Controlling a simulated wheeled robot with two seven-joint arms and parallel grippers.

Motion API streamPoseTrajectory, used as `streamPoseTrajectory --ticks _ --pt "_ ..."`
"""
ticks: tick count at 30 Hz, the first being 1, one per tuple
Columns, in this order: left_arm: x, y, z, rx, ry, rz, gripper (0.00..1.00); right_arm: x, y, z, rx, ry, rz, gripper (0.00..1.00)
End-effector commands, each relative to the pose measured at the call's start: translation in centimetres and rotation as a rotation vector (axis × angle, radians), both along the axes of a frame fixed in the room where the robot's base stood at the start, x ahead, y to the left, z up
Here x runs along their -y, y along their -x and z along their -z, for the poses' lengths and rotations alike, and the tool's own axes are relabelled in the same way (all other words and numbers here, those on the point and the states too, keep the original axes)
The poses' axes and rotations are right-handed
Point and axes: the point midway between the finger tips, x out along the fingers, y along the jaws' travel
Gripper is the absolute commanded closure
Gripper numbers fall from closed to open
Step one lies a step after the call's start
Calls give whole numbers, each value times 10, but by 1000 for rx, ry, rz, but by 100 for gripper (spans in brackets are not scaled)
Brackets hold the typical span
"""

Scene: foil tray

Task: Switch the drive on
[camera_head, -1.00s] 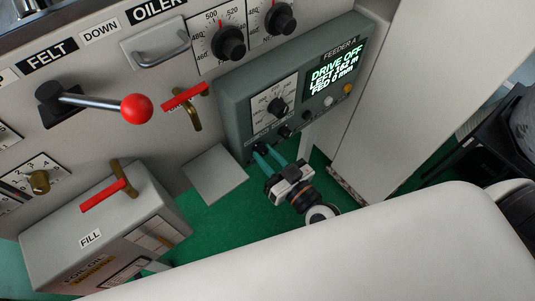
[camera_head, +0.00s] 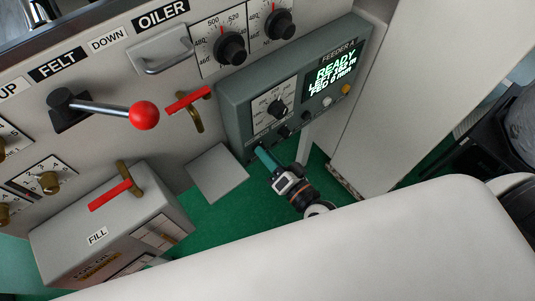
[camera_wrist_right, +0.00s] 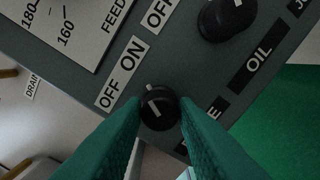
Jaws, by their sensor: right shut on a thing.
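The grey FEEDER A control box (camera_head: 236,112) hangs on the machine front. Its screen (camera_head: 333,77) reads READY, with lines for metres left and 0 mm fed. My right gripper (camera_head: 263,152) reaches the lower left of the box from below. In the right wrist view its green fingers (camera_wrist_right: 160,115) are closed on a small black knob (camera_wrist_right: 158,108) with a white mark, beside a label (camera_wrist_right: 122,72) reading OFF and ON. Which word the mark points to is not clear. The fingers hide most of this knob in the head view. My left gripper is not in view.
Another black knob (camera_wrist_right: 226,17) sits close by, near an OIL label (camera_wrist_right: 258,53). A larger dial (camera_head: 277,108) is above on the box. To the left are a red-ball lever (camera_head: 144,115), a red valve handle (camera_head: 188,99) and an oil tank (camera_head: 80,239).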

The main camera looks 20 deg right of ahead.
Motion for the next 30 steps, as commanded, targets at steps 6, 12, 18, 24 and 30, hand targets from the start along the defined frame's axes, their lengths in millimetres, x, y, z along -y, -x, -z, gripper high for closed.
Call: streamPoseTrajectory --ticks 6,12,18,24,30 --pt "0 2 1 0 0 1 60 0 0 1 -25 -61 -1 96" --pt "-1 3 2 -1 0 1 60 0 1 1 -32 -79 -1 96" --pt "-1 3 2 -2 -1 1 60 0 1 1 -32 -81 -1 96" --pt "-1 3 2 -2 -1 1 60 0 1 1 -32 -81 -1 62" --pt "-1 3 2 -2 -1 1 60 0 0 1 -31 -80 0 52"
